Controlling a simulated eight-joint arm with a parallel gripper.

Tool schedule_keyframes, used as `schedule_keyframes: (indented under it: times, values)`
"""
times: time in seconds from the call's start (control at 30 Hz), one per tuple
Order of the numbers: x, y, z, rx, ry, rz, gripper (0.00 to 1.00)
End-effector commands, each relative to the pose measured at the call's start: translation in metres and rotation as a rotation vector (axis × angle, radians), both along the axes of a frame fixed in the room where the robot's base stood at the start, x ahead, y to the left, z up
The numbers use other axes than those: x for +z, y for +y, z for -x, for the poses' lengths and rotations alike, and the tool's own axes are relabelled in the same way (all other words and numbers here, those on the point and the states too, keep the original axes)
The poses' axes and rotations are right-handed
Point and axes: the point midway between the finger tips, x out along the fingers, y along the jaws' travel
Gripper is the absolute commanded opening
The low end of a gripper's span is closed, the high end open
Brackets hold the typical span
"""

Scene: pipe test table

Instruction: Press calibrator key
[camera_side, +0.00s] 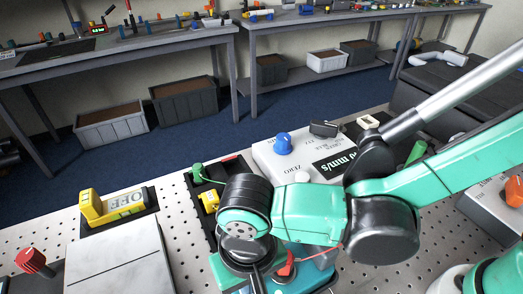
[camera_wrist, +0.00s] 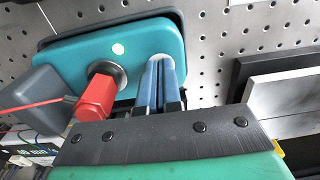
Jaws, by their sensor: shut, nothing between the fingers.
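The teal box (camera_wrist: 60,62), which I take to be the calibrator, lies on the perforated table in the wrist view. Its top has a small white round spot (camera_wrist: 118,48) and a red fitting (camera_wrist: 97,97) on a dark round collar. In the side view the box (camera_side: 322,276) is mostly hidden behind my wrist. My gripper (camera_wrist: 162,62) is shut and empty, its blue fingers over the box's right part, beside the red fitting. A pale patch shows at the fingertips; I cannot tell whether they touch it. The side view hides the fingertips.
A white instrument (camera_side: 262,152) with a blue knob (camera_side: 284,143) and a black knob stands behind my wrist. A black tray (camera_side: 197,207) with small parts lies to its left. A yellow level-like tool (camera_side: 112,206) and a grey-white block (camera_side: 118,262) are further left. A red cable (camera_wrist: 40,105) crosses near the box.

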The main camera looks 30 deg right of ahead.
Motion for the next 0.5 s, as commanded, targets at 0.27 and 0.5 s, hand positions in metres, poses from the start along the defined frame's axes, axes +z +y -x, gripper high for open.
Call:
schedule_keyframes:
  times: [0.27,0.5]
  values:
    - [0.014,0.000,0.000,0.000,-0.007,-0.007,0.00]
    - [0.059,-0.001,0.001,0.000,-0.003,-0.003,0.00]
